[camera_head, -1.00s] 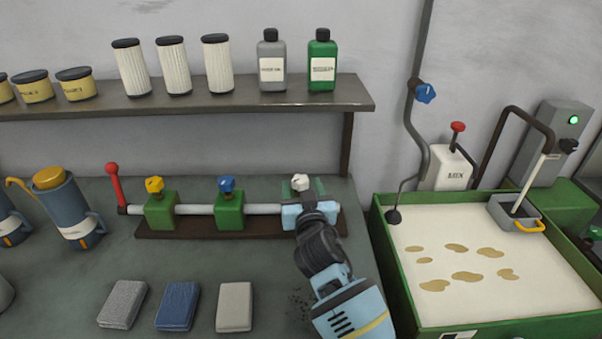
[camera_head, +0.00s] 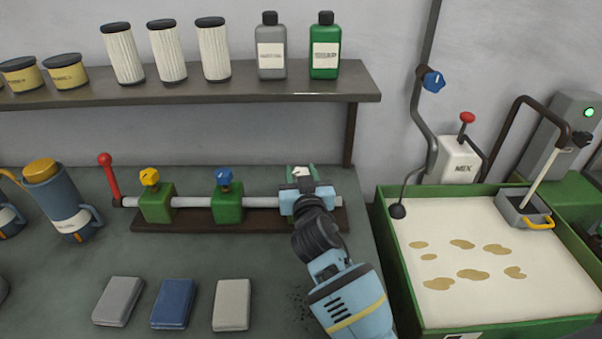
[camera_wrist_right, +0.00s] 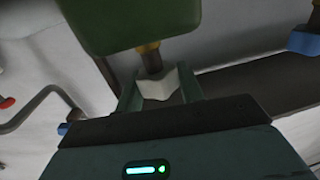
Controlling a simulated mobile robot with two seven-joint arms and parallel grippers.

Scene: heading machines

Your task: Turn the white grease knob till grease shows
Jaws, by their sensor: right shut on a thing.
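The white grease knob (camera_head: 302,171) tops the rightmost green block on a pipe manifold on the bench. My right gripper (camera_head: 303,180) is shut on it, with a finger on each side. In the right wrist view the white knob (camera_wrist_right: 157,84) sits between the two fingers, on a brass-coloured stem below the green block (camera_wrist_right: 135,20). The right gripper hides most of that block in the head view. I see no grease at the knob. My left gripper is not in view.
A yellow knob (camera_head: 149,177) and a blue knob (camera_head: 223,177) stand left on the same pipe, with a red-tipped lever (camera_head: 108,175) at its end. Three pads lie in front, the blue one (camera_head: 175,303) in the middle. A green-rimmed tray (camera_head: 388,235) stands right.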

